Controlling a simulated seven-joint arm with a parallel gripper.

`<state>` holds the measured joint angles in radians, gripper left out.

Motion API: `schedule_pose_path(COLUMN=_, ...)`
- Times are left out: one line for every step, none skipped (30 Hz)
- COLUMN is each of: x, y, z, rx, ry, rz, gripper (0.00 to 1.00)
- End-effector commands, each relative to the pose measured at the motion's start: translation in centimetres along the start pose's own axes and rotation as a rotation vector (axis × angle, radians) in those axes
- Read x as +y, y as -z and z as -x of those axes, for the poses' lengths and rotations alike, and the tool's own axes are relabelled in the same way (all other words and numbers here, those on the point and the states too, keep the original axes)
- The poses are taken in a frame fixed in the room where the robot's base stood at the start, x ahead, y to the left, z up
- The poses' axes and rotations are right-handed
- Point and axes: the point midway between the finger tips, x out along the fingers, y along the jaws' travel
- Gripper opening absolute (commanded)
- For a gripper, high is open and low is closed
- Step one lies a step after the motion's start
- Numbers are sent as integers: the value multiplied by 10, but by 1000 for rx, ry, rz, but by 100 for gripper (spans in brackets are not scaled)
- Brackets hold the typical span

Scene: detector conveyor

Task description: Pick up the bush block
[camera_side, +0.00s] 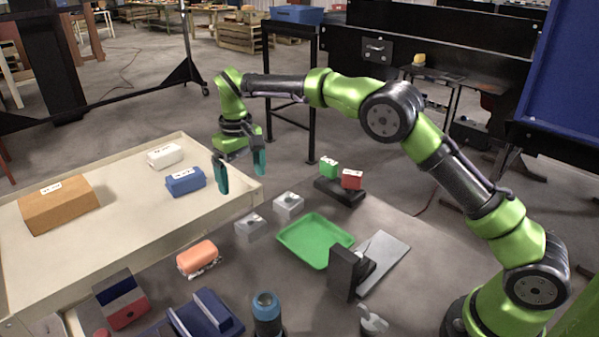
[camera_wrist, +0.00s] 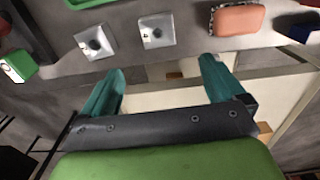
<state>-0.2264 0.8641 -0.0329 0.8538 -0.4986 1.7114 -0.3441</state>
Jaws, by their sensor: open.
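No block is clearly marked as the bush block. Two small grey blocks, each with a round feature on top, stand on the grey table: one nearer the camera (camera_side: 251,227) and one farther back (camera_side: 288,205). Both also show in the wrist view, on the left (camera_wrist: 84,47) and on the right (camera_wrist: 148,40). My gripper (camera_side: 242,181) hangs above the corner of the cream conveyor tray, with its teal fingers apart and nothing between them. In the wrist view my gripper (camera_wrist: 162,68) has its fingertips just short of the grey blocks.
The cream tray (camera_side: 125,260) holds a blue block (camera_side: 185,183), a white block (camera_side: 165,156) and a brown box (camera_side: 58,204). A green tray (camera_side: 315,240), an orange item (camera_side: 198,257) and a black stand with green (camera_side: 328,167) and red (camera_side: 352,179) blocks are on the table.

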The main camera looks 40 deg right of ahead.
Motion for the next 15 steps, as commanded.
schedule_pose_path(x=0, y=-1, z=-13, rx=-6, ry=1, rz=-1, gripper=96)
schedule_pose_path(x=1, y=-1, z=-20, rx=-5, ry=0, rz=-1, gripper=96)
schedule_pose_path(x=1, y=-1, z=-29, rx=-5, ry=-1, rz=-1, gripper=96)
schedule_pose_path(x=1, y=-1, z=-36, rx=-6, ry=0, rz=-1, gripper=96)
schedule_pose_path(x=0, y=-2, z=-42, rx=-6, ry=1, rz=-2, gripper=96)
schedule_pose_path(x=1, y=-1, z=-51, rx=-5, ry=0, rz=-2, gripper=96)
schedule_pose_path(x=1, y=-1, z=-57, rx=-5, ry=0, rz=-1, gripper=96)
schedule_pose_path(x=0, y=-1, z=-63, rx=-4, ry=1, rz=-2, gripper=96)
schedule_pose_path(x=0, y=-2, z=-70, rx=-4, ry=2, rz=-2, gripper=96)
schedule_pose_path(x=0, y=-1, z=-75, rx=-4, ry=1, rz=-2, gripper=96)
schedule_pose_path(x=0, y=-1, z=-79, rx=-3, ry=1, rz=-2, gripper=96)
schedule_pose_path(x=0, y=-1, z=-83, rx=-1, ry=1, rz=-2, gripper=96)
schedule_pose_path(x=0, y=-1, z=-86, rx=-1, ry=1, rz=-3, gripper=96)
schedule_pose_path(x=0, y=-1, z=-88, rx=-1, ry=1, rz=-3, gripper=96)
schedule_pose_path(x=0, y=-1, z=-91, rx=0, ry=1, rz=-2, gripper=96)
